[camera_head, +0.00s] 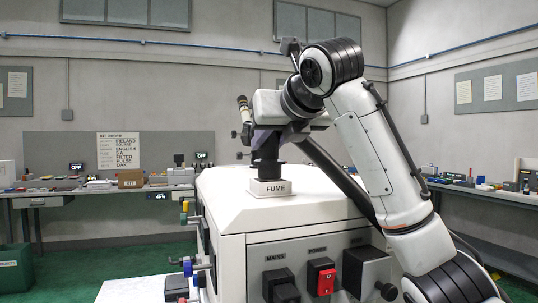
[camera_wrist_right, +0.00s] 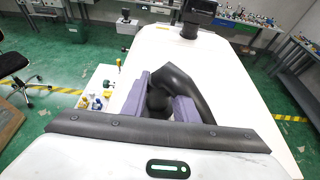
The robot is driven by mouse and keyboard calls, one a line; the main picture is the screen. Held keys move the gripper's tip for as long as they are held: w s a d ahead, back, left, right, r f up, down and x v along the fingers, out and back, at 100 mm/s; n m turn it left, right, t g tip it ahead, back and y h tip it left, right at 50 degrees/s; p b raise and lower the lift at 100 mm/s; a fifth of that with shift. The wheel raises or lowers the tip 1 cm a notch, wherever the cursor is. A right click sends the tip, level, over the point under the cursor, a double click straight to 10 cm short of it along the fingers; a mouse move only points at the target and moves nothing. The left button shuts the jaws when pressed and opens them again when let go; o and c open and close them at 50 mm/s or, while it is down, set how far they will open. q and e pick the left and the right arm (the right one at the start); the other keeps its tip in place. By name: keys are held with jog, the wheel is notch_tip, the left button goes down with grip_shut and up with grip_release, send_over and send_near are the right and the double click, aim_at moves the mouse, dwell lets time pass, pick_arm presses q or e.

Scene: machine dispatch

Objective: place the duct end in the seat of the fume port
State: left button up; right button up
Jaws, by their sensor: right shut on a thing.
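The fume port is a pale block labelled FUME (camera_head: 270,187) on top of the white machine. The black duct end (camera_head: 267,168) stands roughly upright over it, its lower edge at the block's top. I cannot tell whether it is fully down in the seat. My right gripper (camera_head: 270,137) is above the port, shut on the duct. In the right wrist view, the purple fingers of my right gripper (camera_wrist_right: 161,103) are either side of the dark duct (camera_wrist_right: 184,78), which bends there. The seat is hidden in that view. My left gripper is not in view.
The white machine (camera_head: 225,205) has a front panel with a red switch (camera_head: 325,282) and valves on its left side. Benches (camera_head: 60,193) line the back and right walls. The machine top left of the port is clear.

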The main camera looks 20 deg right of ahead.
notch_tip(320, 180, down, 2)
jog(key=shift+f, duration=0.35)
jog(key=o, duration=1.1)
jog(key=shift+w+f, duration=0.1)
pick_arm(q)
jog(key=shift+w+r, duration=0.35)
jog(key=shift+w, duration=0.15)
pick_arm(e)
jog(key=shift+r, duration=0.2)
jog(key=shift+s+r, duration=0.1)
jog(key=shift+s, duration=0.2)
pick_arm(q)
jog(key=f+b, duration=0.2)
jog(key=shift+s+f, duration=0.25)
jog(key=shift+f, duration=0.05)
pick_arm(e)
jog(key=v, duration=1.1)
jog(key=shift+s, duration=0.2)
jog(key=shift+r, duration=0.1)
